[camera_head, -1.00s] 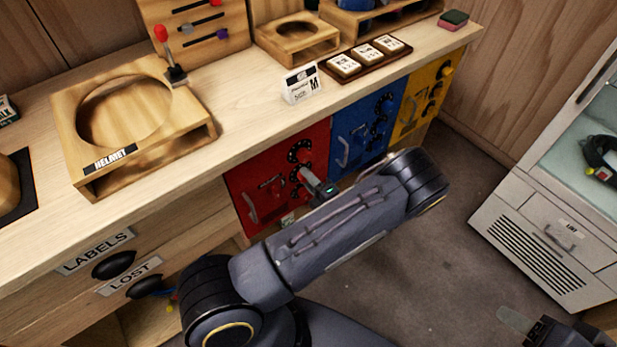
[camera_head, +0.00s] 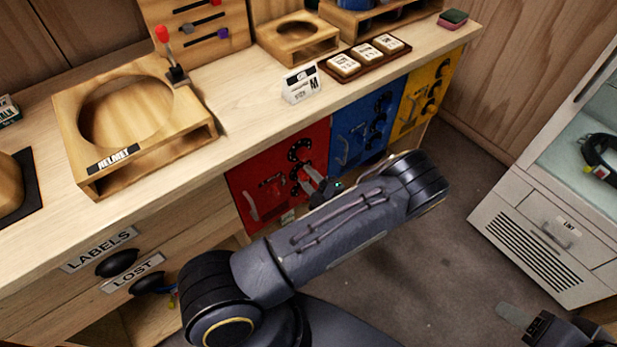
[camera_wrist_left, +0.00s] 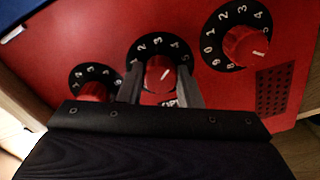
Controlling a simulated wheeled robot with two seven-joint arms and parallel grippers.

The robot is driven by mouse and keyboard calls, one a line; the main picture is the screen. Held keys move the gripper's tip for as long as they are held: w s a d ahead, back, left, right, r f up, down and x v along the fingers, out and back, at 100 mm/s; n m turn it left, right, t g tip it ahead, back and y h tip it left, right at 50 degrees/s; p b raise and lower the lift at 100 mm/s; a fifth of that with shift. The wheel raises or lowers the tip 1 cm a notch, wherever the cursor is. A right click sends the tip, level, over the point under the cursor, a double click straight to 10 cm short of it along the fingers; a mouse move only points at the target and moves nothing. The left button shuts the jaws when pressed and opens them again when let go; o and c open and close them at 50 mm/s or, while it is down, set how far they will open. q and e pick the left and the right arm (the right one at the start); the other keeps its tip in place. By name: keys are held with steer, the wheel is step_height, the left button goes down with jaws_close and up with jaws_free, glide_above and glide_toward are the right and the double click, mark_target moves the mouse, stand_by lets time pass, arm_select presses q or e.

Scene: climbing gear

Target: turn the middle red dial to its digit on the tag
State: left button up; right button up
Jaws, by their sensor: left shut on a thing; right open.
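The red panel (camera_head: 243,190) on the bench front carries three red dials with black number rings. In the left wrist view the middle red dial (camera_wrist_left: 157,70) sits between the two fingers of my left gripper (camera_wrist_left: 160,82), which is shut on it. Digits 1 to 5 show around its upper ring; the lower ring is hidden. Its white pointer mark slants toward the upper right. The other dials (camera_wrist_left: 245,45) (camera_wrist_left: 92,91) are on either side. In the head view my left gripper (camera_head: 309,180) reaches the panel. My right gripper (camera_head: 518,320) is open and empty at lower right. I cannot identify the tag's digit.
A blue panel (camera_head: 350,125) and a yellow panel (camera_head: 408,112) adjoin the red one. A wooden helmet stand (camera_head: 75,125), a size M card (camera_head: 301,85) and a brown tray (camera_head: 330,73) with white blocks stand on the bench. Floor is open at right.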

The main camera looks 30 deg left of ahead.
arm_select(q)
steer(key=o, duration=1)
steer(key=shift+c, duration=0.2)
steer(key=v, duration=0.7)
steer(key=shift+s+d+b, duration=0.15)
steer(key=shift+d+b, duration=0.15)
steer(key=shift+d, duration=0.05)
